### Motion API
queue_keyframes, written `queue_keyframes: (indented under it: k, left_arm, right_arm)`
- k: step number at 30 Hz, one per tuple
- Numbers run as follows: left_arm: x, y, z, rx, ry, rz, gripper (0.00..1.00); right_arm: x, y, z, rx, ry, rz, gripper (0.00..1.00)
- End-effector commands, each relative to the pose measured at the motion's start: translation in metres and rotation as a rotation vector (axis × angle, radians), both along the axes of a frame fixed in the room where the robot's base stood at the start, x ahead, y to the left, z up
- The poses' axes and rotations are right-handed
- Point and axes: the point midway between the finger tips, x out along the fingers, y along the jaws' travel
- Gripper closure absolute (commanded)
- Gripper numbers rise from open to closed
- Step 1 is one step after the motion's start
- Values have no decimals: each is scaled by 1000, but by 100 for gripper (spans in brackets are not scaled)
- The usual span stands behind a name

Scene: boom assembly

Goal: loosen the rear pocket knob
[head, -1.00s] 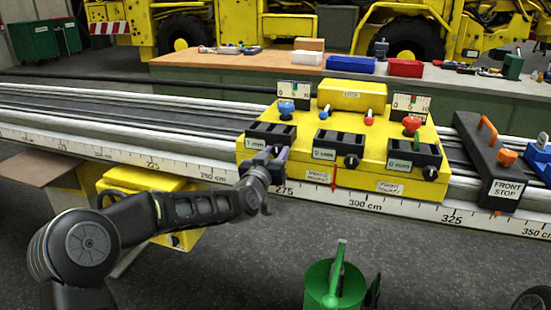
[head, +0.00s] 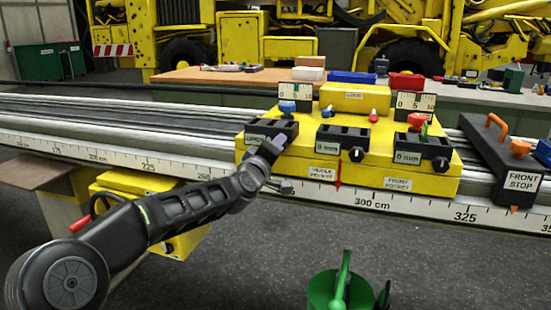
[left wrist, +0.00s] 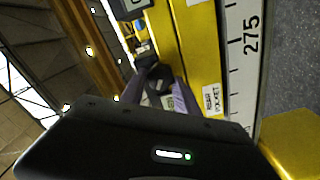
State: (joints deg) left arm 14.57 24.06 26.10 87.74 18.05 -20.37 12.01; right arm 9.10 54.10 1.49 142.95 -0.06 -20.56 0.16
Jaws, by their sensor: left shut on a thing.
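The yellow carriage (head: 395,183) sits on the long rail. Its rear pocket (head: 275,128) is the leftmost of three dark pockets. My left gripper (head: 273,147) is at the front of the rear pocket, shut on the rear pocket knob. In the left wrist view, the dark rear pocket knob (left wrist: 158,72) shows between the purple-grey fingers of the left gripper (left wrist: 155,88), beside the "rear pocket" label (left wrist: 212,99). In the head view the gripper mostly hides this knob. My right gripper is not in view.
The middle pocket knob (head: 356,154) and front pocket knob (head: 440,165) stick out to the right. A blue knob (head: 287,107) stands behind the rear pocket. The dark front stop (head: 500,160) is farther right. A green can (head: 325,292) stands below on the floor.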

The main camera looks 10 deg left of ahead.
Motion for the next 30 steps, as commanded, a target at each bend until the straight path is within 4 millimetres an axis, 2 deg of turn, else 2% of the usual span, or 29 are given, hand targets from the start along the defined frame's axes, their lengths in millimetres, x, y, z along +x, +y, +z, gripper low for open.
queue_keyframes:
  k: [1,9,30]
  left_arm:
    - [0,0,-5,-44,1,0,100]
    - [0,1,-5,-301,18,0,100]
    - [0,0,-6,-964,61,-1,100]
  right_arm:
    - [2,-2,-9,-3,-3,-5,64]
    - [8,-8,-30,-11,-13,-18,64]
    - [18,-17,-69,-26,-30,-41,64]
